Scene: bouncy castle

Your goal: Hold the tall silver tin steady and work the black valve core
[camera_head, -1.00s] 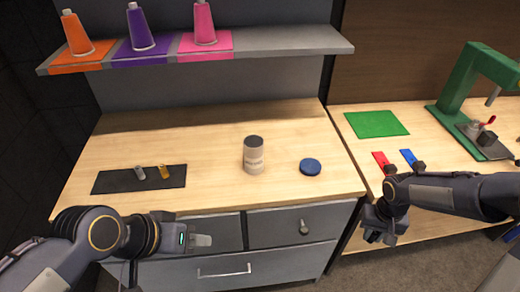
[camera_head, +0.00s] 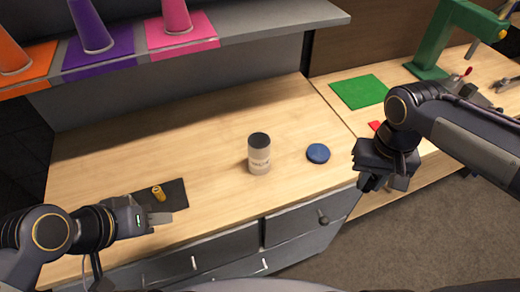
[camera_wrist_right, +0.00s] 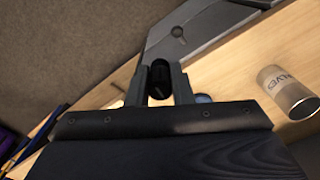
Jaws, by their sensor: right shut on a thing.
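The silver tin (camera_head: 259,160) with a dark top stands upright on the wooden counter, near its middle. Its printed side shows in the right wrist view (camera_wrist_right: 288,93). My right gripper (camera_head: 376,182) is in the air right of the tin and blue disc, apart from both. In the right wrist view its fingers (camera_wrist_right: 160,90) are shut on a small black cylinder, which looks like the valve core (camera_wrist_right: 160,74). My left gripper (camera_head: 150,215) is at the dark mat, left of the tin and well apart from it. Its finger gap is not clear.
A dark mat (camera_head: 176,197) holds a small gold cylinder (camera_head: 158,193). A blue disc (camera_head: 318,153) lies right of the tin. A green mat (camera_head: 358,91) and a green press (camera_head: 436,45) are at the right. Coloured cones stand on the shelf (camera_head: 260,32). Counter around the tin is clear.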

